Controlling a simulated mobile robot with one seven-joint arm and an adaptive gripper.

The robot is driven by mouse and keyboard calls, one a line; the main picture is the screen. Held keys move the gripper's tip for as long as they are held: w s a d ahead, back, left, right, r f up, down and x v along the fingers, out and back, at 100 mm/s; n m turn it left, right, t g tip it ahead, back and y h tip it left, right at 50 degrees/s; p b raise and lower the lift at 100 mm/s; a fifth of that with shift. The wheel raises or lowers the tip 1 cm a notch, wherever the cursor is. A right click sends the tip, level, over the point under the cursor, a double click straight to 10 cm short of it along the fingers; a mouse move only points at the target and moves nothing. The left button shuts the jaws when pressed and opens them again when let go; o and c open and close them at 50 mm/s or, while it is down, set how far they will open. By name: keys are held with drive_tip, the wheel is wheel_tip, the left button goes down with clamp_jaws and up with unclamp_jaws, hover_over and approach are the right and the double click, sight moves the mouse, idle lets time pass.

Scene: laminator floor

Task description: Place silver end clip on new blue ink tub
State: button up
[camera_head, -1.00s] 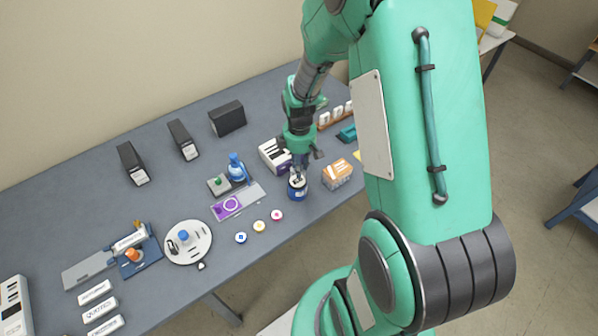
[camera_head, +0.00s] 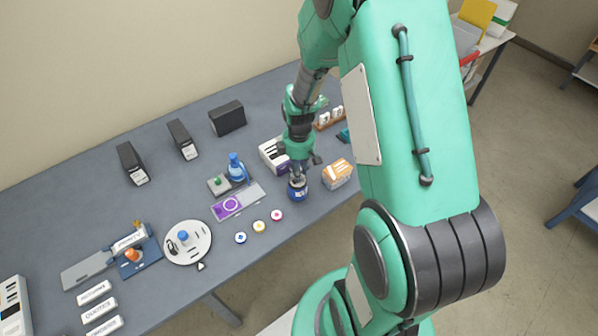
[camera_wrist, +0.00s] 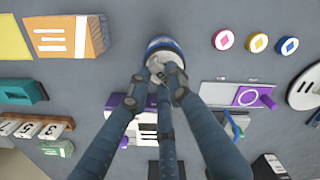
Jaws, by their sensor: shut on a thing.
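The blue ink tub (camera_head: 298,193) stands upright near the front edge of the table, with a white label on its side. In the wrist view the blue tub (camera_wrist: 163,44) is directly beyond my fingertips. My gripper (camera_head: 297,176) points down right over the tub's top. In the wrist view my gripper (camera_wrist: 160,78) has its fingers closed together on a small pale grey piece, the silver end clip (camera_wrist: 166,66). The clip is at the tub's top and mostly covered by the fingers. I cannot tell whether it is seated on the rim.
An orange and white box (camera_head: 338,174) stands close to the right of the tub. A white and purple box (camera_head: 273,155) is behind it. Three coloured round tokens (camera_head: 259,226) and a purple-marked plate (camera_head: 238,201) lie to the left. A round white tray (camera_head: 188,254) is farther left.

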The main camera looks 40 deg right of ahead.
drive_tip(key=o, duration=0.8)
drive_tip(key=shift+f, duration=0.1)
wheel_tip(320, 180, up, 12)
drive_tip(key=shift+r+p, duration=0.15)
drive_tip(key=shift+p, duration=0.4)
idle(0.4)
